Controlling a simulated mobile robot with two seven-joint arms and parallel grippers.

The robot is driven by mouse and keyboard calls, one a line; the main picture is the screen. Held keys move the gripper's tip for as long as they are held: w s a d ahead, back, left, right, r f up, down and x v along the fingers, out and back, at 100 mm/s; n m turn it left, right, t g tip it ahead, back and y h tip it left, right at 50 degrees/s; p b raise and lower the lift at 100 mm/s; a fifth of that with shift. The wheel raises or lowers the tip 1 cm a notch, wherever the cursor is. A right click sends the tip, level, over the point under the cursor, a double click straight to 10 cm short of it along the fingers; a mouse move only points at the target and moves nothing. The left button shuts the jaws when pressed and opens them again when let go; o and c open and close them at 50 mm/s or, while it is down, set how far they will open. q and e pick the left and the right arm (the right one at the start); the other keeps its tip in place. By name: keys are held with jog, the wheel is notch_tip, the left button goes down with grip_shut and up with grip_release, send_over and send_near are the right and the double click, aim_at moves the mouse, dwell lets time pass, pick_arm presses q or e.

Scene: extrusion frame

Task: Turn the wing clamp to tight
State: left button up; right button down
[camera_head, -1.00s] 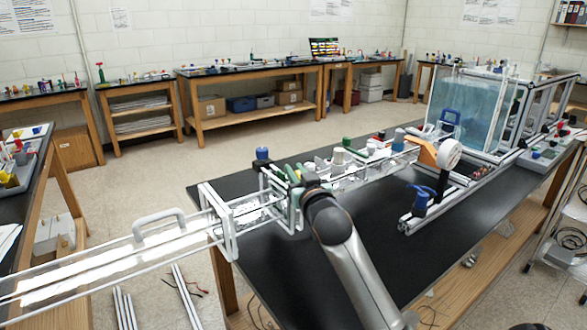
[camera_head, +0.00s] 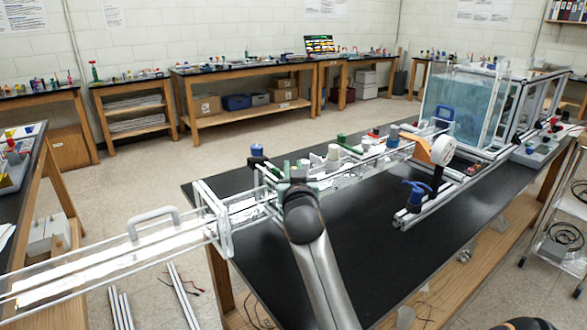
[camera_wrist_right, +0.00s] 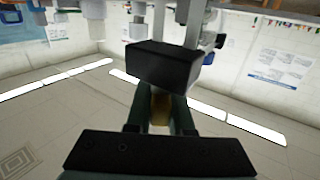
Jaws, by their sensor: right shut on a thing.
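My right gripper (camera_head: 287,178) is at the near side of the pale extrusion frame (camera_head: 230,208), near the middle of the dark bench. Its wrist hides most of what it grips in the head view. In the right wrist view the two dark green fingers of my right gripper (camera_wrist_right: 160,118) are close together, shut on a small brass-coloured piece (camera_wrist_right: 160,106) below a black block (camera_wrist_right: 163,66). This piece appears to be part of the wing clamp, but its wings and angle are hidden. My left gripper is not in view.
A round white gauge (camera_head: 443,150) and a blue-handled fitting (camera_head: 416,194) stand to the right on the bench (camera_head: 350,235). A water tank (camera_head: 465,105) stands at the far right end. A clear channel (camera_head: 110,255) with a grey handle extends left. The near bench top is clear.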

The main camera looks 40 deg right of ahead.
jog(key=c, duration=0.8)
grip_release()
jog(key=v, duration=0.7)
jog(key=shift+s+a+b, duration=0.2)
jog(key=shift+b, duration=0.2)
